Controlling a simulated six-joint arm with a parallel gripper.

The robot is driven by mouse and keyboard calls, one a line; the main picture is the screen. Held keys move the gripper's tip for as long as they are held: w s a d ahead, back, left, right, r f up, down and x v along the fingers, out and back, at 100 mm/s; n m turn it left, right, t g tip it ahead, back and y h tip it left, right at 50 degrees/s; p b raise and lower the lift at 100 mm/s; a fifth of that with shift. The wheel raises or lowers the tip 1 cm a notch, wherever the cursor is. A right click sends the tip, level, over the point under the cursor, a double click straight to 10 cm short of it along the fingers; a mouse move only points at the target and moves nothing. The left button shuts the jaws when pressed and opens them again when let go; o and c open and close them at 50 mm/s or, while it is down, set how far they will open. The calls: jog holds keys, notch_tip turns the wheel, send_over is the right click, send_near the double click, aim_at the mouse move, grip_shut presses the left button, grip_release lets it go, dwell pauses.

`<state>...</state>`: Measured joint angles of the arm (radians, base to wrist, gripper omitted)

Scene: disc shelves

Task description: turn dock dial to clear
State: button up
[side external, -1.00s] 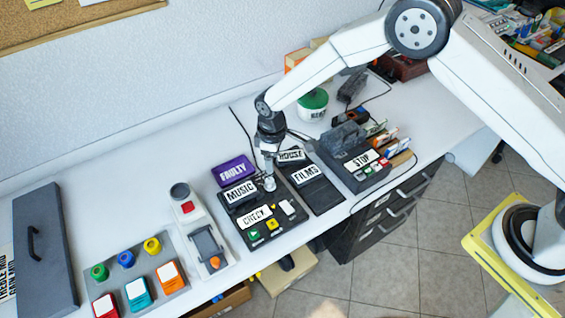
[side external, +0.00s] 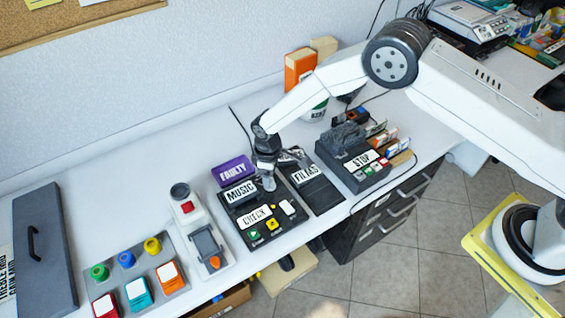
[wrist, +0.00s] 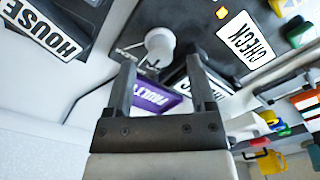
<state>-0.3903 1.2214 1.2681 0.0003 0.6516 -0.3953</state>
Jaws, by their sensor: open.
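A pale round dial (wrist: 160,43) sits on the dark dock panel (wrist: 205,48) that bears the CHECK label (wrist: 245,40). In the side view the dial (side external: 269,184) is at the upper right of the panel, just under my gripper (side external: 268,178). In the wrist view my gripper (wrist: 158,70) is open. Its two fingers point toward the dial, which appears just beyond the fingertips and roughly between them. I cannot tell whether they touch it. The dial's markings are too small to read.
The MUSIC label (side external: 240,192) and purple FAULTY block (side external: 233,170) lie left of my gripper. A lever box (side external: 207,245) and coloured buttons (side external: 137,278) are further left.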

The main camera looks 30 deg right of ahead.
jog(key=shift+f, duration=1.5)
grip_shut()
